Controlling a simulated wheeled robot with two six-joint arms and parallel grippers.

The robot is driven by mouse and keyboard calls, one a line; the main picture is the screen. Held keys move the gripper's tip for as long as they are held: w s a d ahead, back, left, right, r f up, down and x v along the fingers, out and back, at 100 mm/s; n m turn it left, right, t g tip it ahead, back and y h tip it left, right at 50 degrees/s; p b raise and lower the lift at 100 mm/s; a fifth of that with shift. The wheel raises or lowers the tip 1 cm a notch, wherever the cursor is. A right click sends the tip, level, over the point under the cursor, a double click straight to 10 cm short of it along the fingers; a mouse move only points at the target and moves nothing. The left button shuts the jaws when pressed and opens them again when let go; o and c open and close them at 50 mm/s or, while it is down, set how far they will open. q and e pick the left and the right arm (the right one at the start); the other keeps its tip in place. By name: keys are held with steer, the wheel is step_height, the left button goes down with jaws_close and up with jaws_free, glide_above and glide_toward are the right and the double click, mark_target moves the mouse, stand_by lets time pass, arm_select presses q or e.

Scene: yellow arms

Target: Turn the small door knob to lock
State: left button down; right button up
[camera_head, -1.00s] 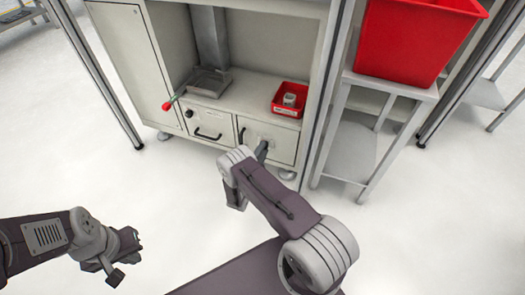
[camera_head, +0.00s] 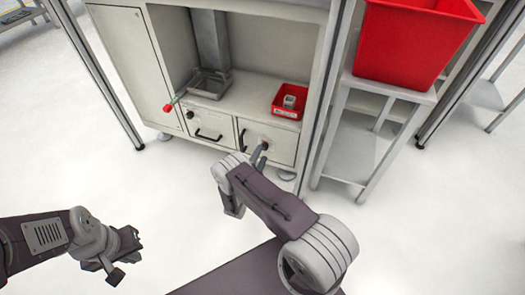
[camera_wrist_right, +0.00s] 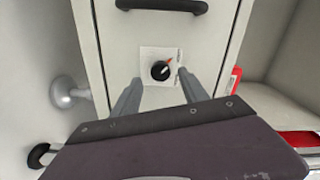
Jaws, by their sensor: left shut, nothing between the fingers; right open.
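The small door knob (camera_wrist_right: 160,70) is round and black with a red pointer mark, on a white square plate on a pale cabinet door. In the right wrist view its pointer slants to the upper right. My right gripper (camera_wrist_right: 159,78) is open, one grey finger on each side of the knob in that view; I cannot tell if they touch it. In the head view my right gripper (camera_head: 259,153) is in front of the lower right cabinet door (camera_head: 279,146). My left gripper (camera_head: 125,258) is shut and empty, over the floor at lower left.
A red tray (camera_head: 287,112) and a metal tray (camera_head: 209,85) sit on the shelf above. A large red bin (camera_head: 412,40) stands on a stand at right. The floor in front is clear.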

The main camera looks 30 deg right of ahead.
steer(key=p+v, duration=0.2)
steer(key=v, duration=0.4)
steer(key=shift+s+a, duration=0.2)
